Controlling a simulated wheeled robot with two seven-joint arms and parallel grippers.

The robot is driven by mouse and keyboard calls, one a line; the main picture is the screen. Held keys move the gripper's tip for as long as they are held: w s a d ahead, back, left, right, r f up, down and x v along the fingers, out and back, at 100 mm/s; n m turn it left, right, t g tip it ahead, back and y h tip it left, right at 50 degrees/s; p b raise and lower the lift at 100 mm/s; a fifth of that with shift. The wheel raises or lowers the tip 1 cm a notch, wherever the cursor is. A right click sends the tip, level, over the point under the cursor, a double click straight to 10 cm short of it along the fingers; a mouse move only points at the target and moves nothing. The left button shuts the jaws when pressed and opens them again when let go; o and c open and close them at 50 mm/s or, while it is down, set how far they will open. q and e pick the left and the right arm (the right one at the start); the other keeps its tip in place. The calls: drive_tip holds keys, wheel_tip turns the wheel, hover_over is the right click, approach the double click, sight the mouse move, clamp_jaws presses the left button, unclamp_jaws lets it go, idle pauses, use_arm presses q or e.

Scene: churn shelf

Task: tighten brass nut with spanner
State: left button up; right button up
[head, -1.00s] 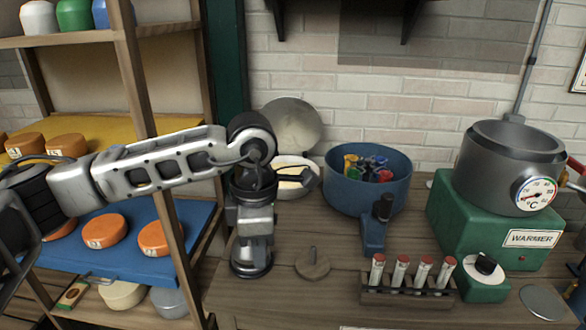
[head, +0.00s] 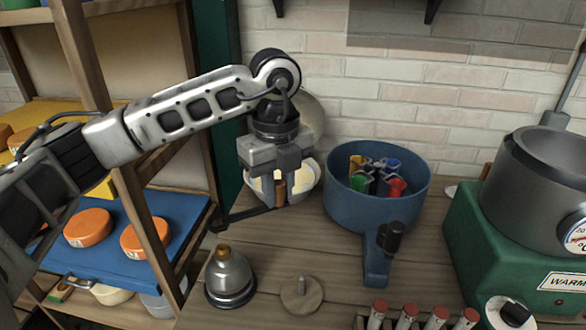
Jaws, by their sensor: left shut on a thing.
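A silver dome-shaped metal piece (head: 231,281) with a dark base ring stands upright on the bench. The brass nut (head: 222,252) shows at its top. My left gripper (head: 281,190) is behind and to the right of the dome, pointing down. It is shut on a short brown upright grip. A thin dark bar, which looks like the spanner (head: 243,215), runs left from below the fingers to a hooked end behind the dome. The spanner's head is apart from the nut in the picture. How the bar joins the grip is partly hidden. My right gripper is out of view.
A white bowl (head: 304,182) stands behind the left gripper. A blue pan (head: 347,203) with coloured pieces is to the right, its handle towards me. A round wooden lid (head: 301,296) lies right of the dome. A green warmer (head: 486,241) and a shelf (head: 142,262) flank the bench.

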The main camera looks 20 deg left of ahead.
sight(278, 203)
use_arm(q)
drive_tip(key=shift+w, duration=0.1)
drive_tip(key=shift+s+f+b, duration=0.2)
drive_tip(key=shift+f+b, duration=0.15)
drive_tip(key=shift+s+f+b, duration=0.1)
drive_tip(key=shift+f+b, duration=0.25)
drive_tip(key=shift+f, duration=0.15)
drive_tip(key=shift+f+b, duration=0.5)
drive_tip(key=shift+f, duration=0.25)
drive_tip(key=shift+r, duration=0.1)
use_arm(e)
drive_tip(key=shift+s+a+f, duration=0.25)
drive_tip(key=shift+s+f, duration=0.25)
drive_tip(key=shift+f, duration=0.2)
use_arm(q)
drive_tip(key=shift+f, duration=0.35)
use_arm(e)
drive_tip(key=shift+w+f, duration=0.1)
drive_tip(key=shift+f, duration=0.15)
use_arm(q)
drive_tip(key=shift+f+b, duration=0.3)
drive_tip(key=shift+b, duration=0.15)
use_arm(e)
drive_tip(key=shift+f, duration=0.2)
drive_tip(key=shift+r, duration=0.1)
